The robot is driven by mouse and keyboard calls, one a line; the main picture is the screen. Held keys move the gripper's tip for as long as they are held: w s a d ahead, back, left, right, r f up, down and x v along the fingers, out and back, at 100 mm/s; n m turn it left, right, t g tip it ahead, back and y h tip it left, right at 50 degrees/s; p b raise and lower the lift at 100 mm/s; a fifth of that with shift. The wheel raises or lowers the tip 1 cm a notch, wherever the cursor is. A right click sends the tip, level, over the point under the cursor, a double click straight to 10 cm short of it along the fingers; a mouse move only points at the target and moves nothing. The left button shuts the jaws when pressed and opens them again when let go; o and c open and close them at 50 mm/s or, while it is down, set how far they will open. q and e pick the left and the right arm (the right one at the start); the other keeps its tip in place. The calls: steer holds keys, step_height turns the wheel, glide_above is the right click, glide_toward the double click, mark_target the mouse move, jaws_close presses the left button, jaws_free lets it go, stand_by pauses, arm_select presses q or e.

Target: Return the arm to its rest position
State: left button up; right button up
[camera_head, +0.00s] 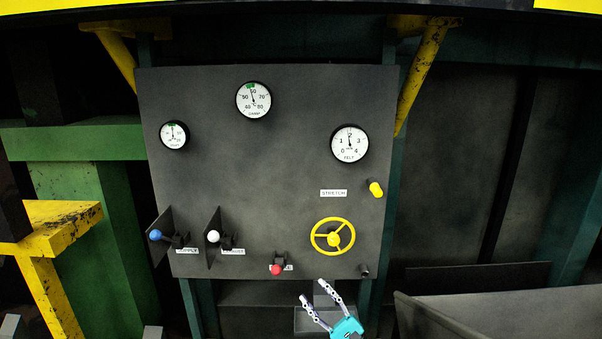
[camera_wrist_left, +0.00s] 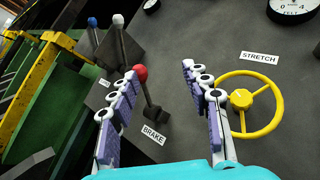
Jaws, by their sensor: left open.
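My left gripper (camera_head: 316,302) shows at the bottom of the head view, in front of the panel's lower edge, with its two fingers apart and nothing between them. In the left wrist view its fingers (camera_wrist_left: 165,100) are spread. The red-knobbed brake lever (camera_wrist_left: 141,73) stands behind the left finger, and the yellow handwheel (camera_wrist_left: 241,98) lies beyond the right finger. The gripper appears apart from both, though the gap to the lever is hard to judge. My right gripper is not in view.
The grey panel (camera_head: 270,150) carries three round gauges, a yellow knob (camera_head: 375,188), a blue-knobbed lever (camera_head: 156,235) and a white-knobbed lever (camera_head: 214,236). A yellow frame (camera_head: 55,235) stands at the left. A grey bin-like edge (camera_head: 500,305) is at the lower right.

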arm_select(q)
steer(key=w+a+r+n+g+h, duration=0.1)
steer(key=a+r+n+g+h, duration=0.15)
steer(key=a, duration=0.75)
steer(key=a+r+n+g+h, duration=0.1)
steer(key=a+r+g+h, duration=0.25)
steer(key=a, duration=0.55)
steer(key=s+a+n+g+h, duration=0.2)
steer(key=s+a+n+h, duration=0.25)
steer(key=s+a, duration=0.5)
steer(key=s+d+f+n+h, duration=0.2)
steer(key=s+h, duration=0.1)
steer(key=s, duration=0.5)
steer(key=s+d+f+n+h, duration=0.2)
steer(key=s+f+n+h, duration=0.1)
steer(key=s, duration=0.4)
steer(key=s+d+f+n+h, duration=0.2)
steer(key=s+f+n+h, duration=0.1)
steer(key=s, duration=0.5)
steer(key=shift+s+f+h, duration=0.25)
steer(key=shift+s+h, duration=0.05)
steer(key=shift+h, duration=0.05)
